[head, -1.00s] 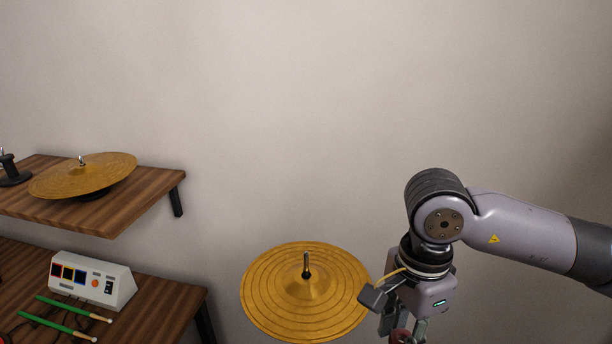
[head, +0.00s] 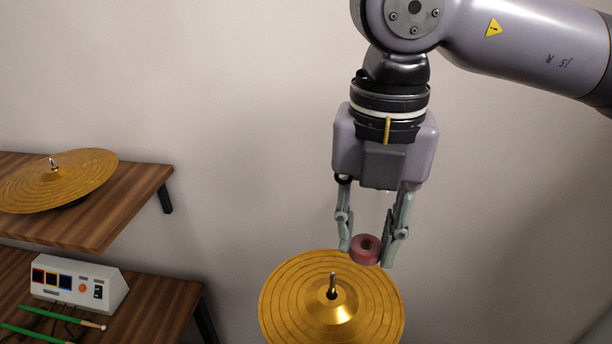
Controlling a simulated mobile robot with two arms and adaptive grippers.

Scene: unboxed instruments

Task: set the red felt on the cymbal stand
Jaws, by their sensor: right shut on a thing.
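The red felt (head: 364,250) is a small thick ring with a dark hole, tilted so the hole faces me. My right gripper (head: 366,252) is shut on it, one finger on each side, pointing down. The cymbal stand's rod tip (head: 332,285) rises from the middle of a gold cymbal (head: 290,311) at the bottom. The felt appears above and to the right of the rod, apart from it. The stand below the cymbal is hidden. My left gripper is not in view.
At left, a wooden shelf (head: 120,208) holds another gold cymbal (head: 30,190). Below, a second wooden surface (head: 150,310) carries a grey-white box with buttons (head: 105,284) and green sticks (head: 40,333). The wall behind is bare.

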